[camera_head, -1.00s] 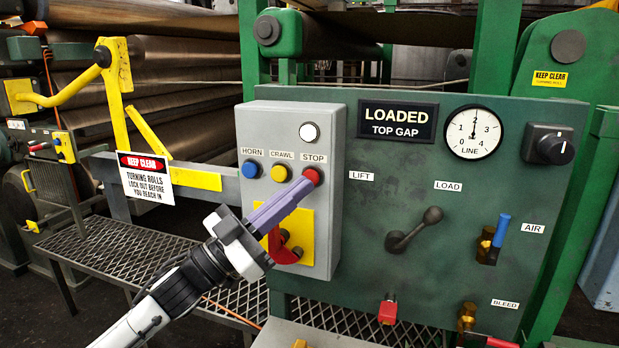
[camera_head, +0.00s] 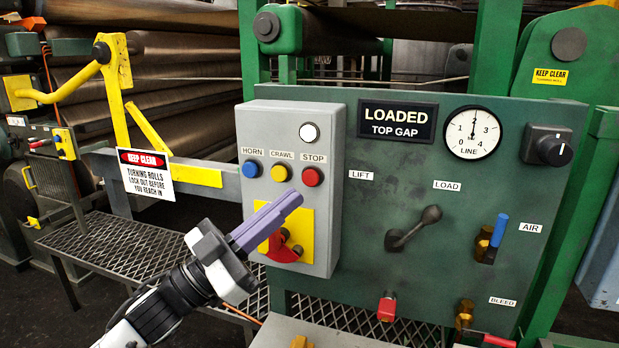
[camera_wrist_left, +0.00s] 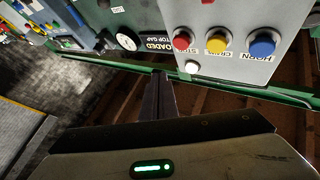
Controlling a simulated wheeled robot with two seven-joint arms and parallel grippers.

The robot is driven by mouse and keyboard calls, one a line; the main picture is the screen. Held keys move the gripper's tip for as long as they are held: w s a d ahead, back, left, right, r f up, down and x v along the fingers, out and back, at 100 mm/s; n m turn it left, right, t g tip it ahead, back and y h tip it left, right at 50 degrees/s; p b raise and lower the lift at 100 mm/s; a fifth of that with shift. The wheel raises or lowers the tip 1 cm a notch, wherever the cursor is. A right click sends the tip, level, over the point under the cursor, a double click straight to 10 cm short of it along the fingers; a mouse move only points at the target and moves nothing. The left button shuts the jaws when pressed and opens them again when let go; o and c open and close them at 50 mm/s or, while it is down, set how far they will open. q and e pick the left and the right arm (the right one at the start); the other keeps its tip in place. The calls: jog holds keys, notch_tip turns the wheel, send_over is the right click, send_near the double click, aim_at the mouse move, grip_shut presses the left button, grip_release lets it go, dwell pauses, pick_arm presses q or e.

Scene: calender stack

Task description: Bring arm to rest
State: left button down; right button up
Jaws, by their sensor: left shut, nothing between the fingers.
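My left gripper (camera_head: 294,198) is shut and empty, its purple fingers together. In the head view it points up and right in front of the grey button box (camera_head: 336,150), below the red STOP button (camera_head: 312,177), and overlaps part of the yellow plate (camera_head: 306,225) with the red rotary handle (camera_head: 285,249). In the left wrist view the closed fingers (camera_wrist_left: 160,82) show dark, apart from the red (camera_wrist_left: 183,40), yellow (camera_wrist_left: 217,41) and blue (camera_wrist_left: 262,43) buttons, which appear upside down. My right gripper is in neither view.
The green panel (camera_head: 400,235) carries a black-knobbed lever (camera_head: 415,228), a blue-handled AIR valve (camera_head: 498,230) and a dial (camera_head: 473,133). A mesh shelf (camera_head: 120,245) runs behind my arm. A yellow guard arm (camera_head: 118,90) and a KEEP CLEAR sign (camera_head: 146,177) stand left.

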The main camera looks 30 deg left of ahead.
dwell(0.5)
pick_arm(q)
notch_tip(320, 180, down, 30)
jog(key=s+d+n+g+y, duration=0.1)
jog(key=s+n+g+y, duration=0.1)
jog(key=n+g+y, duration=0.5)
jog(key=s+d+f+g, duration=0.3)
jog(key=s+d+f, duration=0.3)
jog(key=s+f, duration=0.2)
jog(key=s+d+f+m+g, duration=0.1)
jog(key=s+d+f+g, duration=0.2)
jog(key=s+d+f, duration=0.4)
notch_tip(320, 180, down, 6)
jog(key=shift+s+r+m, duration=0.1)
jog(key=shift+s+m, duration=0.2)
jog(key=shift+s, duration=0.15)
